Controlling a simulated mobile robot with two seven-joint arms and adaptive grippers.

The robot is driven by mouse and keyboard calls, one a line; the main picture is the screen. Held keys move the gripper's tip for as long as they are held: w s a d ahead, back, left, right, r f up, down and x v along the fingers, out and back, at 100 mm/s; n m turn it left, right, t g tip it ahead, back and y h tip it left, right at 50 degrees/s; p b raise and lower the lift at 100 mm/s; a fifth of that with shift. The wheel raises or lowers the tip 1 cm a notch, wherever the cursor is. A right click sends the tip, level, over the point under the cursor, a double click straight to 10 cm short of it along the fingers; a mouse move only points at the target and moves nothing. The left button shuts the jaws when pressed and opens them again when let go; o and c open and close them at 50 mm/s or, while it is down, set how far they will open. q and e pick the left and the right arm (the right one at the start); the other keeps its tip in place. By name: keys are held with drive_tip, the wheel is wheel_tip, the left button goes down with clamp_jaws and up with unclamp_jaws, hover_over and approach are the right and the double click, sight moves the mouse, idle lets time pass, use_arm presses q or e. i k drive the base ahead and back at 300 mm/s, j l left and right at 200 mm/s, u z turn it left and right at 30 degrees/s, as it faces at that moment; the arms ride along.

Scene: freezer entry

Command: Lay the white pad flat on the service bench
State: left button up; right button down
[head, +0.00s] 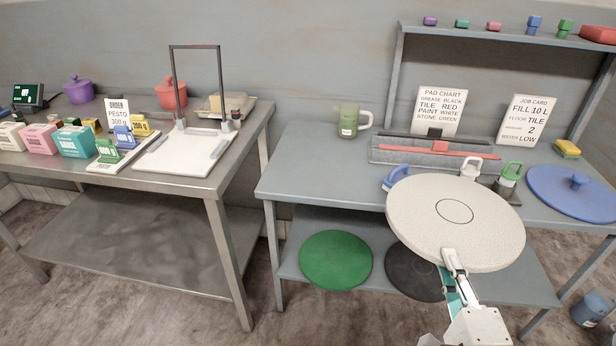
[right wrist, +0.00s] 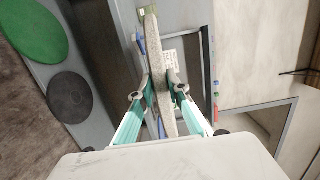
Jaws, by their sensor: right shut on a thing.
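The white pad (head: 415,215) is a large speckled off-white disc with a thin ring drawn at its centre. My right gripper (head: 454,270) is shut on the pad's near edge and holds it in front of and partly over the service bench (head: 315,165). In the right wrist view the pad (right wrist: 156,58) shows edge-on between the two fingers of the right gripper (right wrist: 159,92). The pad looks clear of the bench top and hides part of its front edge. My left gripper is not in view.
A green pad (head: 336,260) and a black pad (head: 408,275) lie on the lower shelf. The bench top's left part is clear.

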sight(320, 164)
drive_tip(key=i+j+z, duration=0.15)
drive_tip(key=j, duration=0.85)
drive_tip(key=j+z, duration=0.15)
drive_tip(key=j, duration=0.85)
